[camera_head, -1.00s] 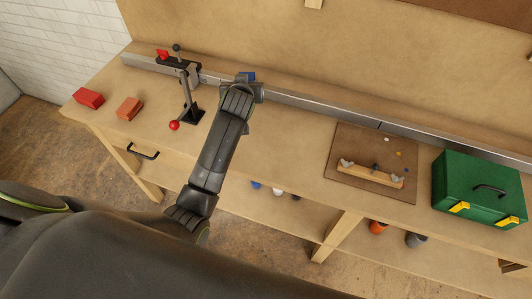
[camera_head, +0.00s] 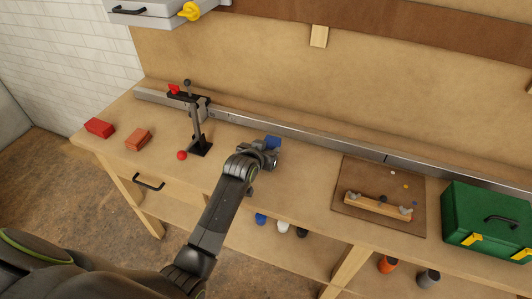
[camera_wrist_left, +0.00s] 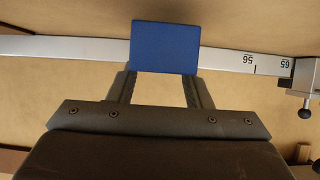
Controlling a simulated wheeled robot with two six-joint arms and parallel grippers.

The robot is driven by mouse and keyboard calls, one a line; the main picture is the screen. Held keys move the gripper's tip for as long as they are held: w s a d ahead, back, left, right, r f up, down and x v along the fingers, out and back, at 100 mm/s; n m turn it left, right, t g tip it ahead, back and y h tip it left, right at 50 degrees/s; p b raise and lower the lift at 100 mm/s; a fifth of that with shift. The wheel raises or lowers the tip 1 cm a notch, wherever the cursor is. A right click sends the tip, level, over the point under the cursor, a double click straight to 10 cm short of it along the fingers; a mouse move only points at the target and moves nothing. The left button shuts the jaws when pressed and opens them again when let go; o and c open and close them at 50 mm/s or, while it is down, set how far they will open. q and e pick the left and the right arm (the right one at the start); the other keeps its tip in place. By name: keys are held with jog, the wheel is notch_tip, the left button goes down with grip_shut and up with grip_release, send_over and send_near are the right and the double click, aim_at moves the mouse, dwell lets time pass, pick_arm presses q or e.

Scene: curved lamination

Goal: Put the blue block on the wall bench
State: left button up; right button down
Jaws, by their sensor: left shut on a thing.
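The blue block (camera_head: 273,142) shows at the end of my left arm in the head view, over the wall bench (camera_head: 290,170). My left gripper (camera_head: 264,154) is shut on the block. In the left wrist view the blue block (camera_wrist_left: 165,47) is held between the two fingers (camera_wrist_left: 163,88), in front of the metal rail. Whether the block touches the bench top cannot be told. My right gripper is not in view.
A metal rail (camera_head: 320,142) runs along the back of the bench. A black lever press (camera_head: 196,125) stands to the left, with a red block (camera_head: 99,128) and an orange-red block (camera_head: 138,139) beyond it. A brown mat (camera_head: 353,173) and green toolbox (camera_head: 487,214) are at right.

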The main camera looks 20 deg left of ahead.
pick_arm(q)
jog(key=shift+f, duration=0.9)
jog(key=shift+f, duration=0.15)
jog(key=o, duration=1.1)
jog(key=shift+c, duration=0.2)
jog(key=v, duration=1.2)
jog(key=shift+b, duration=0.35)
